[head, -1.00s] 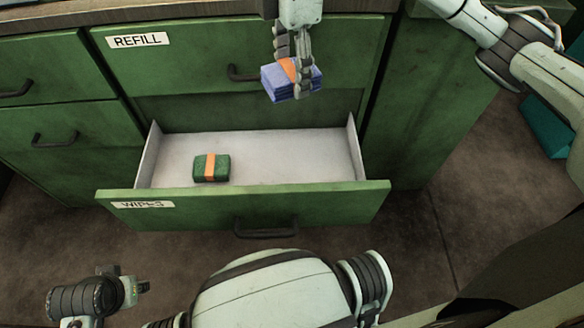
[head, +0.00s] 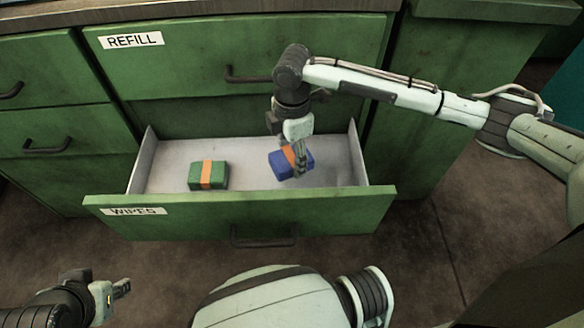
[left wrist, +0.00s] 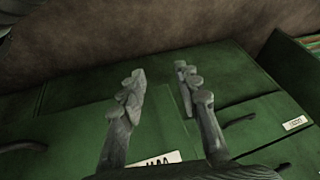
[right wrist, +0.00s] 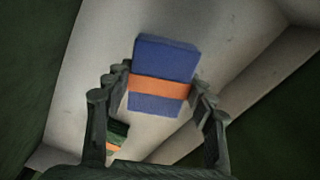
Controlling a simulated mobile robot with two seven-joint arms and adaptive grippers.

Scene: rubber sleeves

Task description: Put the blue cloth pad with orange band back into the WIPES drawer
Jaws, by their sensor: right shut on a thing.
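The blue cloth pad with orange band (head: 279,164) is between the fingers of my right gripper (head: 298,166), inside the open WIPES drawer (head: 240,213) in its right half. In the right wrist view the pad (right wrist: 163,63) shows with the fingers on either side at its band, over the pale drawer floor. I cannot tell whether the pad touches the floor. My left gripper (left wrist: 160,92) is open and empty in the left wrist view, away from the drawer. In the head view it shows at the bottom left.
A green pad with an orange band (head: 208,175) lies in the drawer's left half. The closed REFILL drawer (head: 190,60) is above, with its handle (head: 250,77) near my right arm. Drawer floor is free between the two pads.

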